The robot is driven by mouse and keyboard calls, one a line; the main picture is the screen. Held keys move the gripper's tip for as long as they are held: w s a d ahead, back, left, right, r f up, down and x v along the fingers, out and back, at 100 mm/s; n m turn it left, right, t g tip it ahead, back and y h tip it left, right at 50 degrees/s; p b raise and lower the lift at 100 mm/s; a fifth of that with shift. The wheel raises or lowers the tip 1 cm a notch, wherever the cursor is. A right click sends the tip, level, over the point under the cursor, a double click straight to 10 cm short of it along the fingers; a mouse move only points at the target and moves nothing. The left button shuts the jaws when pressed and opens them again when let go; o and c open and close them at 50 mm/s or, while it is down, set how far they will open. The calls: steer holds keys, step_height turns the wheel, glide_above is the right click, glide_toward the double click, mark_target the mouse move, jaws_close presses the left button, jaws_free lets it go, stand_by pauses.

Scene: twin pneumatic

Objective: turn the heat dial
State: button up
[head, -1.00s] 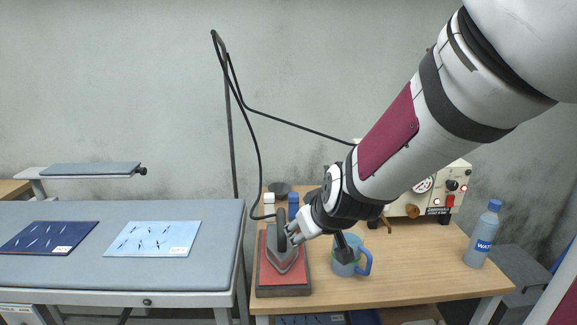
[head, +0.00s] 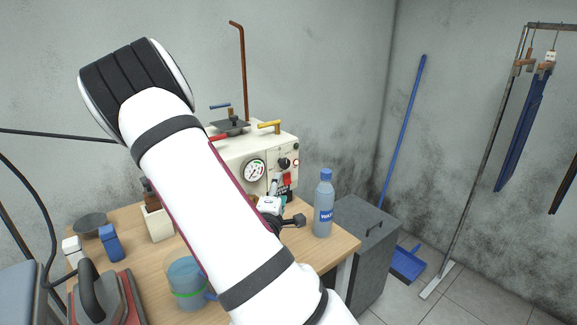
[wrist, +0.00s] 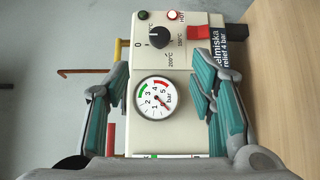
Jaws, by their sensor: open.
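The heat dial is a black knob (wrist: 160,37) with a white pointer mark on the cream front panel of the steam unit. It is ringed by temperature marks and a 0, and stands above the pressure gauge (wrist: 155,98) in the wrist view. In the head view the dial (head: 284,164) shows at the panel's upper right, beside the gauge (head: 254,170). My gripper (wrist: 160,82) is open and empty, its teal-padded fingers spread left and right of the gauge, with the dial farther up between them. In the head view my arm partly hides the gripper (head: 273,190) in front of the panel.
A water bottle (head: 324,205) stands right of my gripper. A red switch (wrist: 202,32) sits right of the dial. Yellow and red handles are on the unit.

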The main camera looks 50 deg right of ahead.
mark_target(284, 165)
steer(key=x, duration=1.3)
steer(key=shift+w+d+r, duration=0.1)
steer(key=shift+w+d, duration=0.1)
steer(key=c, duration=1.1)
